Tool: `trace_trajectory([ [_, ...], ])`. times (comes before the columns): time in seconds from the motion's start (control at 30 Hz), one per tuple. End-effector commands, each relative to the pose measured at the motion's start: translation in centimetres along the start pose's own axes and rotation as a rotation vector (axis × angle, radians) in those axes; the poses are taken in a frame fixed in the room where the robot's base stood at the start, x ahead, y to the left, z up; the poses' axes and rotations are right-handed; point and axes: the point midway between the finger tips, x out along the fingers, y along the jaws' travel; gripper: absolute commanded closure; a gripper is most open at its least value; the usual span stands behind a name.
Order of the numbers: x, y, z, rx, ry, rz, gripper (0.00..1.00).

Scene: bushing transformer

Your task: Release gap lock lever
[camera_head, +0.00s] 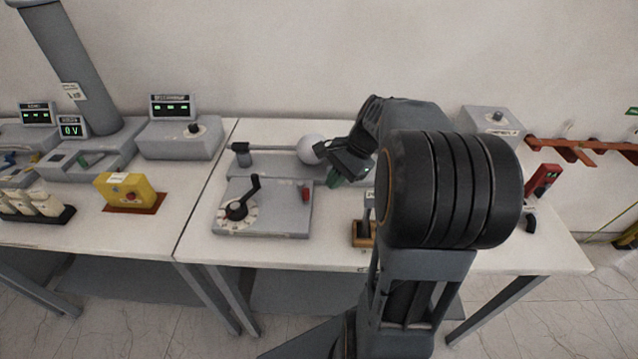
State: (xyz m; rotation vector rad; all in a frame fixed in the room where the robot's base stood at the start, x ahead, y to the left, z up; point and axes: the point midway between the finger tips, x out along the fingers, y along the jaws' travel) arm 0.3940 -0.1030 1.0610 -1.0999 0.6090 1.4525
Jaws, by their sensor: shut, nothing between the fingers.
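The sphere-gap device (270,222) is a grey base on the right-hand table, with a rail behind it and a white sphere (311,149). A black crank (245,197) stands on a round white dial at its front left. My gripper (326,152) is shut and empty, close to the right of the sphere. Whether it touches anything cannot be told. My arm hides what lies behind it.
A grey box with a knob (491,121) stands at the back right, and a red handheld device (543,180) at the right edge. A wooden block (363,234) sits in front beside my arm. A yellow box (131,189) and meters are on the left table.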

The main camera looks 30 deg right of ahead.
Motion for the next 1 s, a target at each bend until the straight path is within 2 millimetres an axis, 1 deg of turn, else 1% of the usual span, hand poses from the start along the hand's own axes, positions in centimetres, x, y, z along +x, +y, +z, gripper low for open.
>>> trace_trajectory([
  [0.03,-0.8,-0.2,-2.0,0.126,-0.056,-0.030,1.00],
  [0.1,-1.6,-0.5,-4.2,0.268,-0.126,-0.069,1.00],
  [0.2,-2.6,-0.5,-6.6,0.420,-0.209,-0.113,1.00],
  [0.3,-3.2,-0.4,-8.2,0.514,-0.264,-0.140,1.00],
  [0.43,-3.6,-0.3,-9.2,0.570,-0.299,-0.157,1.00],
  [0.77,-3.6,-0.3,-9.2,0.575,-0.303,-0.159,1.00],
  [0.87,-3.4,-0.3,-9.2,0.574,-0.303,-0.158,1.00],
  [1.0,-2.1,-0.7,-8.8,0.573,-0.305,-0.156,1.00],
])
